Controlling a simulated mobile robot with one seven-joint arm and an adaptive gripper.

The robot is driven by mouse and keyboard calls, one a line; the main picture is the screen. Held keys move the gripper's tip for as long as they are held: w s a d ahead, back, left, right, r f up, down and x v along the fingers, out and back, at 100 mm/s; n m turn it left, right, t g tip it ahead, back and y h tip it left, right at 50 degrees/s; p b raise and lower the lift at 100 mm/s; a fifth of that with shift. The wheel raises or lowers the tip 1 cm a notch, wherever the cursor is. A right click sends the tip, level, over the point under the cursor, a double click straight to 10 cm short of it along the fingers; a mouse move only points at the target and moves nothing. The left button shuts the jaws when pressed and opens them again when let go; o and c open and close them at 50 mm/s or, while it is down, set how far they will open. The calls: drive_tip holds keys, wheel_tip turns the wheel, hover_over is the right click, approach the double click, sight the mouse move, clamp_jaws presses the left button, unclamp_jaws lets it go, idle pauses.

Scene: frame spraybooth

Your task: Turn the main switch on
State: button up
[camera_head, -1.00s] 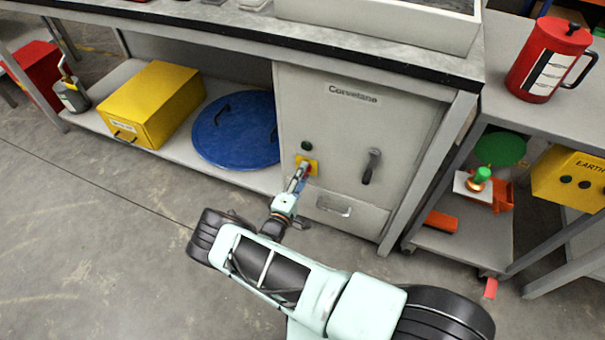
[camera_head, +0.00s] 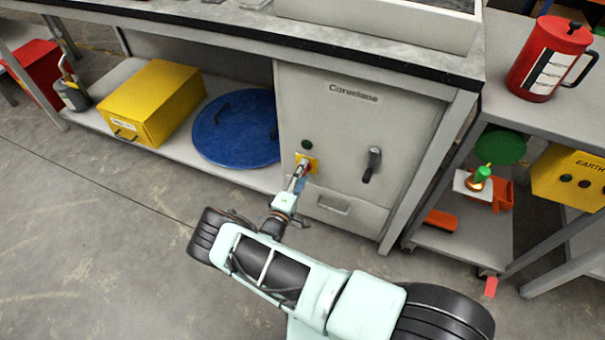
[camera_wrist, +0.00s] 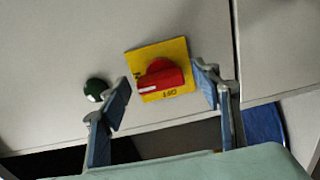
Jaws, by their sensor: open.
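The main switch is a red rotary knob (camera_wrist: 165,76) on a yellow square plate (camera_wrist: 177,50), on the front of the grey Corvetane cabinet (camera_head: 340,125). Its white mark sits at the knob's lower left in the wrist view. The word OFF reads along the plate's lower edge; another label at the left is partly hidden. In the head view the plate (camera_head: 311,162) shows, but my gripper covers part of the switch. My gripper (camera_wrist: 163,84) is open, with one blue-padded finger on each side of the knob. I cannot tell whether either finger touches it.
A round dark green button or lamp (camera_wrist: 96,88) is beside the switch, near one finger. A dark lever handle (camera_head: 372,164) sticks out to the right on the cabinet. A blue round lid (camera_head: 235,130) and yellow box (camera_head: 155,100) lie on the shelf to the left.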

drive_tip(key=v, duration=1.2)
